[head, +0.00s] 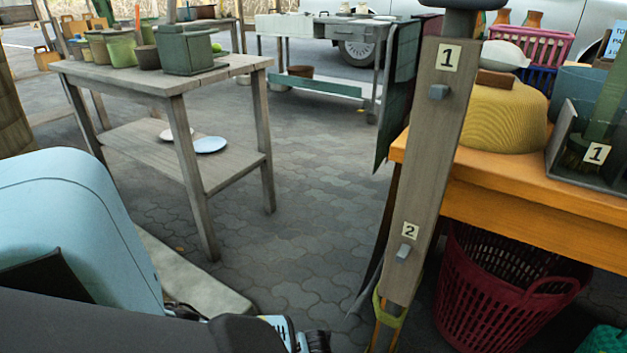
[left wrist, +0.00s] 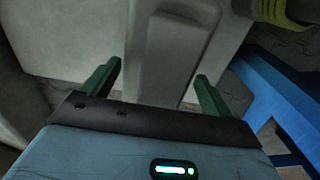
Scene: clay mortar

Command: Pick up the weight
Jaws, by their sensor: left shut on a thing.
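My left gripper (left wrist: 158,88) shows in the left wrist view, its two green fingers spread apart with a plain grey thing (left wrist: 160,60) filling the space between them. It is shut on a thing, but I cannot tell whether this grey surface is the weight. In the head view only my left arm and part of its wrist show at the bottom edge; the fingers are out of frame. I cannot make out the weight for certain in the head view. My right gripper is not in view.
A wooden post (head: 432,170) with pegs and labels 1 and 2 stands beside an orange table (head: 520,200). A red basket (head: 495,305) is under that table. A grey wooden table (head: 120,80) with pots is at left. Paved floor (head: 310,170) lies clear between.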

